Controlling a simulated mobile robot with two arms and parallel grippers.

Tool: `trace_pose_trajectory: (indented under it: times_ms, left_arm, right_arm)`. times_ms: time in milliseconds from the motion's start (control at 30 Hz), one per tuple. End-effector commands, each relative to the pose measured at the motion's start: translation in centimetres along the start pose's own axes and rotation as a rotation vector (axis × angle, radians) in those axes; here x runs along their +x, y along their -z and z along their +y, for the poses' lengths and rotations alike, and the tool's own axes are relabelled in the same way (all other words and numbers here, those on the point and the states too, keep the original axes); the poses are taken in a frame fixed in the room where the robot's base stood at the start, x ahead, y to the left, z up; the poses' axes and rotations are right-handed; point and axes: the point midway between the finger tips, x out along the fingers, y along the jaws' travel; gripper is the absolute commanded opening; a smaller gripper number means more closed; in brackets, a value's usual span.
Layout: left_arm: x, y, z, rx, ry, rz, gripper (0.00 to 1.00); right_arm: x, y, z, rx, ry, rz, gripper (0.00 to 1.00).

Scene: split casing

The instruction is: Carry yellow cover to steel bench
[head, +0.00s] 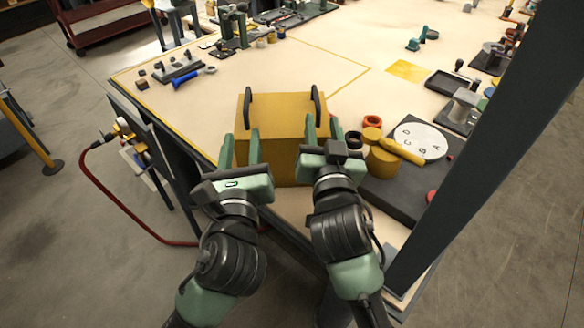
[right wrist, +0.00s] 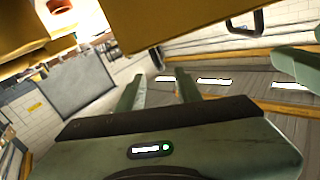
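The yellow cover (head: 281,122) is a box with two black handles, near the close edge of the pale table in the head view. It also fills the top of the right wrist view (right wrist: 165,18). My left gripper (head: 240,142) is at its left side near the left handle (head: 248,107), fingers apart. My right gripper (head: 321,128) is at its right side near the right handle (head: 317,103), fingers apart. In the right wrist view its fingers (right wrist: 158,90) show a clear gap with nothing held. I cannot pick out the steel bench.
Right of the cover, a dark plate (head: 398,205) bears yellow parts (head: 382,160) and a white lettered disc (head: 419,142). A red ring (head: 373,121) lies beside them. A dark post (head: 490,140) crosses the right side. The table's middle is mostly clear. A red hose (head: 110,207) hangs at left.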

Motion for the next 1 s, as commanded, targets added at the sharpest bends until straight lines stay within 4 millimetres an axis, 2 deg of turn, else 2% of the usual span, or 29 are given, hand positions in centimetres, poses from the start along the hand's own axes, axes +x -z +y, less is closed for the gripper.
trace_pose_trajectory:
  times_ms: [100, 300, 1000]
  left_arm:
    - [0.0, 0.0, 0.0, 0.0, 0.0, 0.0, 0.35]
    - [0.0, 0.0, 0.0, 0.0, 0.0, 0.0, 0.35]
    - [0.0, 0.0, 0.0, 0.0, 0.0, 0.0, 0.35]
  right_arm:
    - [-2.2, -0.1, 0.0, 0.002, -0.001, -0.003, 0.35]
    - [-3.9, 0.0, 0.0, 0.0, 0.0, 0.0, 0.35]
    - [-4.2, 0.0, 0.0, -0.001, 0.0, 0.0, 0.35]
